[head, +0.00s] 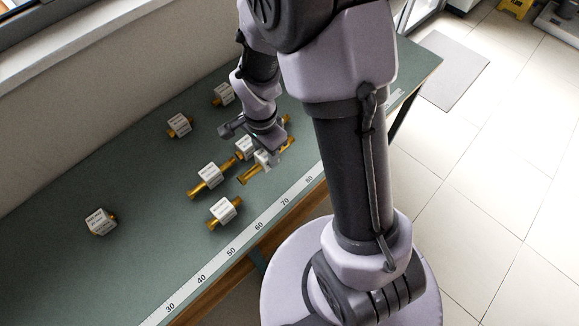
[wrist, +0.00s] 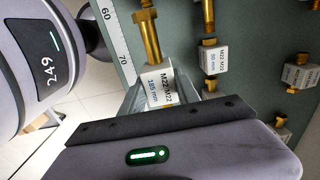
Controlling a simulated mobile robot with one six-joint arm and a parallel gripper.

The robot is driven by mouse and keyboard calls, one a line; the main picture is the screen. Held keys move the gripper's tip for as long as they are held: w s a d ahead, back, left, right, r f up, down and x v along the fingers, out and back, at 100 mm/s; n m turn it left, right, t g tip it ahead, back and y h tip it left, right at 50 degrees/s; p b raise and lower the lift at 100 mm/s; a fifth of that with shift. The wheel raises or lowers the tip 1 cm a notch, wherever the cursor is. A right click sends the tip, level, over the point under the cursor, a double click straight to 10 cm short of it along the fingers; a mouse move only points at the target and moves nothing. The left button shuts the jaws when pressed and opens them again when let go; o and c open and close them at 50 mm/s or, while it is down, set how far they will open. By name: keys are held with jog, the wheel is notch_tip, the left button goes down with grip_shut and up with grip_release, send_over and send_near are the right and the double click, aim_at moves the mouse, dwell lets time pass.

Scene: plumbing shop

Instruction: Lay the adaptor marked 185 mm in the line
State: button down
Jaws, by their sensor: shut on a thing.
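The adaptor I hold is a long brass piece with a white block (wrist: 158,86), marked M22/M22 and what looks like 185 mm. In the head view its brass end (head: 249,176) points to the front left, beside the row of other adaptors. My gripper (head: 270,156) is shut on it around the white block. In the wrist view the jaws (wrist: 152,100) are partly hidden behind my gripper's body. The line appears as a row of adaptors, with a white-block adaptor (head: 210,174) and a shorter one (head: 244,148) end to end; its far part is partly hidden by my gripper.
Loose adaptors lie on the green bench (head: 130,170): one in front (head: 224,211), one at left (head: 101,222), two behind (head: 179,125) (head: 223,94). A numbered scale (head: 231,251) runs along the bench's front edge. The bench's left part is mostly clear.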

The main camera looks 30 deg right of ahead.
aim_at(263, 153)
jog(key=f, duration=0.3)
jog(key=f+b, duration=0.1)
jog(key=f, duration=0.1)
jog(key=f+b, duration=0.1)
jog(key=f, duration=0.2)
jog(key=shift+a+f, duration=0.3)
jog(key=shift+a, duration=0.1)
jog(key=shift+w, duration=0.1)
jog(key=shift+f, duration=0.2)
jog(key=c, duration=0.9)
grip_release()
notch_tip(263, 153, up, 13)
jog(key=p, duration=0.3)
jog(key=shift+r+p, duration=0.1)
jog(key=shift+p, duration=0.25)
jog(key=s+a+r+n+t, duration=0.1)
jog(key=s+r+n+t, duration=0.1)
jog(key=r, duration=0.5)
jog(key=s+a+r+n+t+y, duration=0.1)
jog(key=s+r+n+t, duration=0.1)
jog(key=s+r+n, duration=0.2)
jog(key=s+a+r+n+t+y, duration=0.1)
jog(key=s+r+n, duration=0.3)
jog(key=s+r, duration=0.3)
jog(key=shift+a+r+t, duration=0.2)
jog(key=shift+r, duration=0.55)
jog(key=shift+a+r+t, duration=0.2)
jog(key=shift+r, duration=0.55)
